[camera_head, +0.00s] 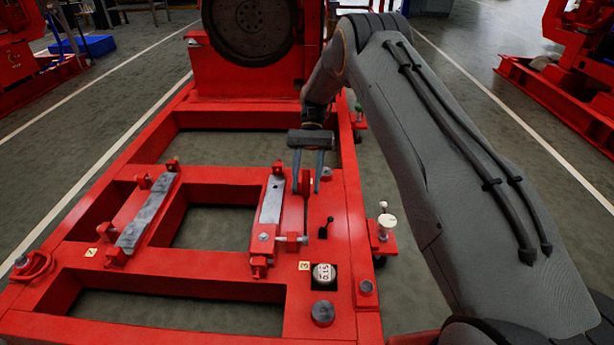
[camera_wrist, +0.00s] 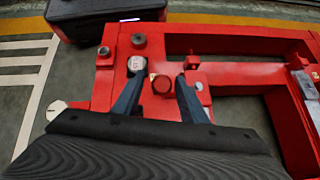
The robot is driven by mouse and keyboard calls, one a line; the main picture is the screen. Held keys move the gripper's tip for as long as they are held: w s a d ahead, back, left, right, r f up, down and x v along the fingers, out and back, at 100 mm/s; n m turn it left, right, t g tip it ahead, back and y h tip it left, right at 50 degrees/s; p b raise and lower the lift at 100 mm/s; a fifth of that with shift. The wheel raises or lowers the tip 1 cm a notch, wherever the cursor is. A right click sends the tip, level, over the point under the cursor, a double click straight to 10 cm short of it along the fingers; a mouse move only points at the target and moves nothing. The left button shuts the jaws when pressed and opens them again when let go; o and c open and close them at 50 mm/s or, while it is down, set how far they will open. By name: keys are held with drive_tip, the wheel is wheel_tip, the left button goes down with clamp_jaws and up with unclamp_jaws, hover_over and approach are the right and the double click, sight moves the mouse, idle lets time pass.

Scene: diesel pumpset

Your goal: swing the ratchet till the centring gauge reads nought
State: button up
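The ratchet (camera_head: 305,211) shows as a thin dark handle rising from a short shaft beside the right-hand grey rail. Its red end (camera_wrist: 162,84) lies between my fingers in the wrist view. My gripper (camera_head: 308,182) points down over this handle with its two blue-grey fingers apart. In the wrist view my gripper (camera_wrist: 158,90) has a gap between each finger and the red end. The centring gauge (camera_head: 324,273) is a round white dial in the frame's near right part; its figures are too small to read surely. It also shows in the wrist view (camera_wrist: 137,64).
A small black lever (camera_head: 326,228) stands right of the ratchet. Two grey rails (camera_head: 148,213) with red end brackets lie across the red frame (camera_head: 110,278). A white-topped fitting (camera_head: 387,222) stands at the right edge. A large dark wheel (camera_head: 247,28) stands at the back.

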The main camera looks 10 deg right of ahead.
drive_tip(key=v, duration=0.7)
drive_tip(key=shift+w+r+p, duration=0.2)
drive_tip(key=shift+r+p, duration=0.05)
drive_tip(key=shift+p, duration=0.05)
idle(1.8)
drive_tip(key=s+r+n+t+p, duration=0.1)
drive_tip(key=t+p, duration=0.2)
drive_tip(key=p, duration=0.2)
drive_tip(key=s+r+n+t+h+p, duration=0.1)
drive_tip(key=s+t+p, duration=0.1)
drive_tip(key=p, duration=0.4)
drive_tip(key=s+a+r+n+t+p, duration=0.1)
drive_tip(key=s+r+t+p, duration=0.1)
drive_tip(key=t+p, duration=0.2)
drive_tip(key=shift+s+r+n+t+h+p, duration=0.1)
drive_tip(key=shift+n+t+h+p, duration=0.25)
drive_tip(key=shift+p, duration=0.6)
drive_tip(key=shift+a+f+b, duration=0.15)
drive_tip(key=shift+f+b, duration=0.65)
drive_tip(key=shift+f, duration=3.15)
clamp_jaws()
